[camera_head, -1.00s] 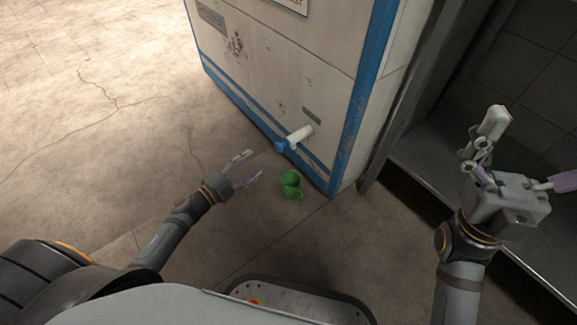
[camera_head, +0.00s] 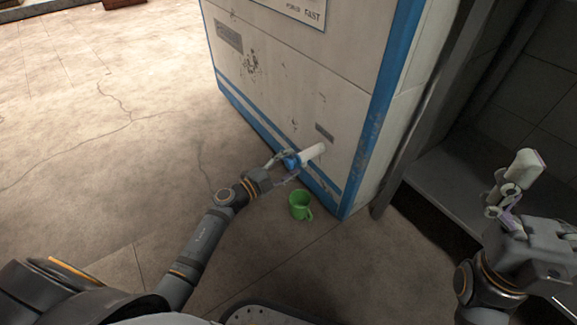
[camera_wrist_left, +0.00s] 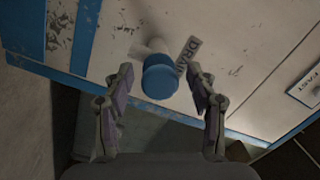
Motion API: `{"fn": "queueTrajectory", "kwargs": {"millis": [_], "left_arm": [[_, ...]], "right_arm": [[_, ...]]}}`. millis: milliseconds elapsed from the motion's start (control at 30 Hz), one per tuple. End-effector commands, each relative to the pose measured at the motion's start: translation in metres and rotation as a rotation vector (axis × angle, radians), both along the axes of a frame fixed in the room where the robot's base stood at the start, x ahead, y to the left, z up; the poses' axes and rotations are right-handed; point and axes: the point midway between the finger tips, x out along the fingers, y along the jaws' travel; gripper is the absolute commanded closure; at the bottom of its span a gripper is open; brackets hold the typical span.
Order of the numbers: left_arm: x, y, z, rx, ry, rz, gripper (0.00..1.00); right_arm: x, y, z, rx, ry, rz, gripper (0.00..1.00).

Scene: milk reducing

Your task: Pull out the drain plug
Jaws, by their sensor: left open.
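The drain plug (camera_head: 291,161) is a blue cap on the end of a white pipe (camera_head: 313,152) that sticks out of the machine's lower front. In the left wrist view the blue plug (camera_wrist_left: 160,80) sits between the fingers, towards their tips, with a gap on both sides. My left gripper (camera_head: 283,168) is open around the plug; it also shows in the left wrist view (camera_wrist_left: 160,92). My right gripper (camera_head: 514,185) is raised at the right, away from the plug; its finger gap is hard to make out.
The white machine (camera_head: 290,75) with blue edges stands in front of me. A green mug (camera_head: 300,204) is on the floor below the pipe. A label reading "DRA..." (camera_wrist_left: 187,54) is beside the pipe. A low ledge (camera_head: 450,190) lies at the right. The floor at the left is clear.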

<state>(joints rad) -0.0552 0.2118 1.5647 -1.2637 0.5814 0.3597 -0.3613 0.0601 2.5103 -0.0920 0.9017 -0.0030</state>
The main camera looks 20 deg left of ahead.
Motion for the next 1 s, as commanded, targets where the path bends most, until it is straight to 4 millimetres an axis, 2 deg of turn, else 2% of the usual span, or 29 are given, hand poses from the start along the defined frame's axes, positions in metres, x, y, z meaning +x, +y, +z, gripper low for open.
{"fn": "queueTrajectory", "kwargs": {"millis": [167,200,600,833,1000], "left_arm": [[0.000,0.000,0.000,0.000,0.000,0.000,0.43],[0.000,0.000,0.000,0.000,0.001,0.000,0.45],[0.000,0.000,0.000,0.000,0.000,0.001,1.00],[-0.001,0.001,0.000,0.001,0.001,0.000,1.00],[-0.018,0.014,0.001,0.002,0.005,0.000,1.00]], "right_arm": [[0.000,0.000,0.000,0.000,0.001,0.000,0.02],[0.000,0.000,0.000,0.000,0.001,0.000,0.02],[0.000,0.000,0.000,0.000,0.001,0.001,0.02],[0.000,0.000,0.001,0.001,0.000,0.001,0.02],[0.000,-0.001,0.013,0.006,0.000,0.004,0.02]]}}
